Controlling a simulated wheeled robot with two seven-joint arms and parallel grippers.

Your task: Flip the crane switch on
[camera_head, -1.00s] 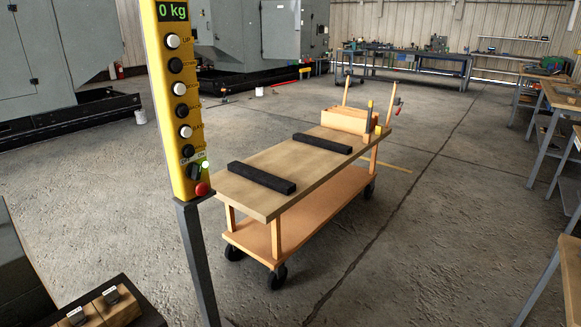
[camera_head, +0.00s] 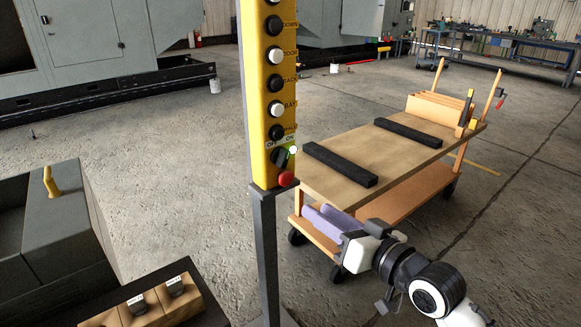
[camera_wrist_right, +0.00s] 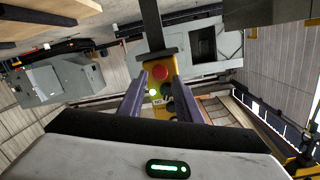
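The yellow crane control panel (camera_head: 265,95) stands upright on a grey post (camera_head: 266,255) in the head view. The black switch (camera_head: 280,156) sits low on it under the OFF and ON labels, beside a lit green-white lamp (camera_head: 292,150) and above a red button (camera_head: 285,178). Its exact turn is too small to tell. My right gripper (camera_head: 316,215) is right of the post, below the panel, apart from the switch. In the right wrist view its two purple fingers (camera_wrist_right: 159,82) are spread and empty, with the red button (camera_wrist_right: 160,72) seen between them. My left gripper is out of view.
A wooden cart (camera_head: 335,180) with two black bars (camera_head: 340,164) stands behind my right gripper. A dark grey box (camera_head: 60,235) and a tray with wooden blocks (camera_head: 150,305) lie at the lower left. Concrete floor is open between them and the grey machines.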

